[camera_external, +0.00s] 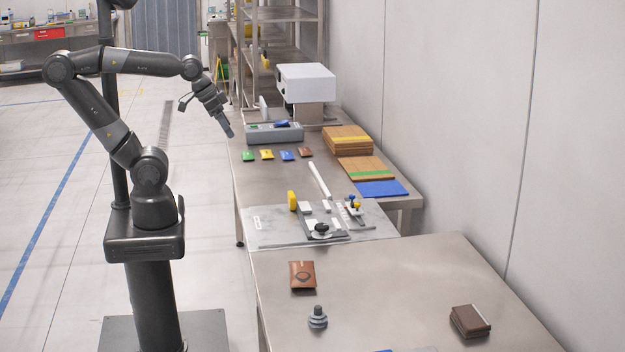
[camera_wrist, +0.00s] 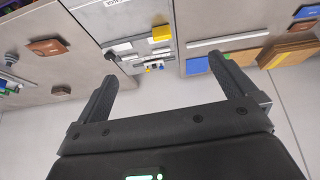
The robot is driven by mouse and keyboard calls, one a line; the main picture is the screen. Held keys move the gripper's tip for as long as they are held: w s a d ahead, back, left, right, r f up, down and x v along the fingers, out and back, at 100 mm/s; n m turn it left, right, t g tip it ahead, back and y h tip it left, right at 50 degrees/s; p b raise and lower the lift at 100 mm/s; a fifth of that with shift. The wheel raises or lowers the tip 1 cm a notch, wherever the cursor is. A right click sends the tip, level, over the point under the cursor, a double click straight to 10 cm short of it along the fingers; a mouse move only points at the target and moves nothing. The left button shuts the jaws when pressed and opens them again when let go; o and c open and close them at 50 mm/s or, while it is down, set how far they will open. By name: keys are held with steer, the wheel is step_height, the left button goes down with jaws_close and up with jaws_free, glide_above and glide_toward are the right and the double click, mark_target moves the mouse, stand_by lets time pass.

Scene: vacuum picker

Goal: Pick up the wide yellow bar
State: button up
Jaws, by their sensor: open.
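A small yellow packet (camera_external: 266,154) lies farther back on the table among other coloured packets. My gripper (camera_external: 229,131) is raised at the left of the table's far part, well away from the fixture. In the wrist view my gripper's fingers (camera_wrist: 166,88) are spread wide with nothing between them.
The fixture also carries a black knob (camera_external: 321,228) and small metal blocks. Brown board stacks (camera_external: 346,139) and a blue sheet (camera_external: 381,189) lie near the wall. A grey device (camera_external: 274,133) stands behind the packets.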

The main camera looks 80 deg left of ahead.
steer(key=w+a+r+n+g, duration=0.1)
steer(key=w+a+r+n, duration=0.1)
steer(key=w+a+n, duration=1)
steer(key=n, duration=2.3)
glide_above(266, 152)
steer(key=s, duration=0.4)
step_height(266, 152, down, 22)
steer(key=x, duration=0.9)
steer(key=shift+s+f, duration=0.15)
steer(key=shift+f, duration=0.3)
steer(key=shift+c, duration=0.4)
steer(key=c, duration=0.7)
